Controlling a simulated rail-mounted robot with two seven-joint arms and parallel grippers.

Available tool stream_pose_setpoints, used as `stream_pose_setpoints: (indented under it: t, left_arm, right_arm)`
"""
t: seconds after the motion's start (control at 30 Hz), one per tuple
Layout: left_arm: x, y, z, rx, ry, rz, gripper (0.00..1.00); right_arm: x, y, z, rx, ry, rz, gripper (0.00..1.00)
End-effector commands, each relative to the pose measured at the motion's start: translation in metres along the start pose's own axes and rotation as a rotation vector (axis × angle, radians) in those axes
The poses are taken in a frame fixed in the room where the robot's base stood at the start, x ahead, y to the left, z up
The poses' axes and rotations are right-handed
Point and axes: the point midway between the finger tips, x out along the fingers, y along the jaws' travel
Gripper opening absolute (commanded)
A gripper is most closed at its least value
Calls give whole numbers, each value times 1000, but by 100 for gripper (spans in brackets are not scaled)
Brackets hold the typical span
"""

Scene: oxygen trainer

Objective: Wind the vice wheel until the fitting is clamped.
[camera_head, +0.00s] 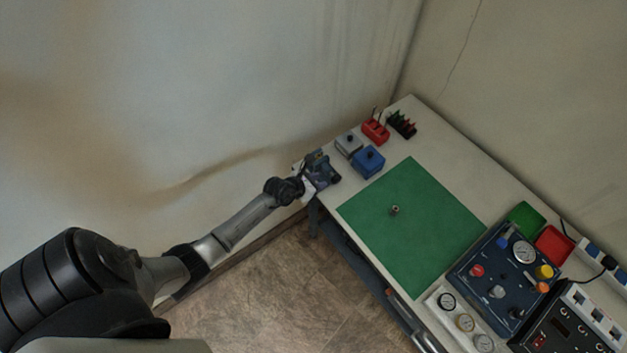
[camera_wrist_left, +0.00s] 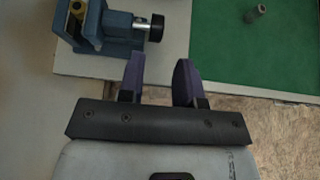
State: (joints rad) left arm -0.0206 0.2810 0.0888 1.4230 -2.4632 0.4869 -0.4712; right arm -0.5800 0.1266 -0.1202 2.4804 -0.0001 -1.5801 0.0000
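The small blue vice (camera_wrist_left: 108,38) sits at the bench's left end, with a yellowish piece (camera_wrist_left: 80,10) at its jaws. It is partly cut off in the left wrist view. Its dark wheel (camera_wrist_left: 156,27) is at the right end of a bright screw. The vice is small and partly covered by my arm in the head view (camera_head: 328,173). My left gripper (camera_wrist_left: 160,70) is open and empty, its two purple fingers apart, just short of the wheel in the picture and not around it. A small grey metal fitting (camera_head: 395,210) stands on the green mat. My right gripper is not in view.
The green mat (camera_head: 420,230) is otherwise bare. A blue box (camera_head: 368,162), a grey box (camera_head: 348,144) and red and dark racks (camera_head: 376,130) stand beyond the vice. A gauge panel (camera_head: 500,275) fills the bench's right part. A wall runs along the left.

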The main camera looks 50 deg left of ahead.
Motion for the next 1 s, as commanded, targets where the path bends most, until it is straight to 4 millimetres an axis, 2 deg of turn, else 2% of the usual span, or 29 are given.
stream_pose_setpoints:
  t: [0.1,0.3,1.0]
  left_arm:
    - [-11,0,0,0,0,0,32]
    - [-18,0,0,1,0,0,32]
    - [-18,1,3,-36,-16,7,32]
  right_arm:
    - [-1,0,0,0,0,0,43]
    - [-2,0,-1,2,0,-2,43]
    - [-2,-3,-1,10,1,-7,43]
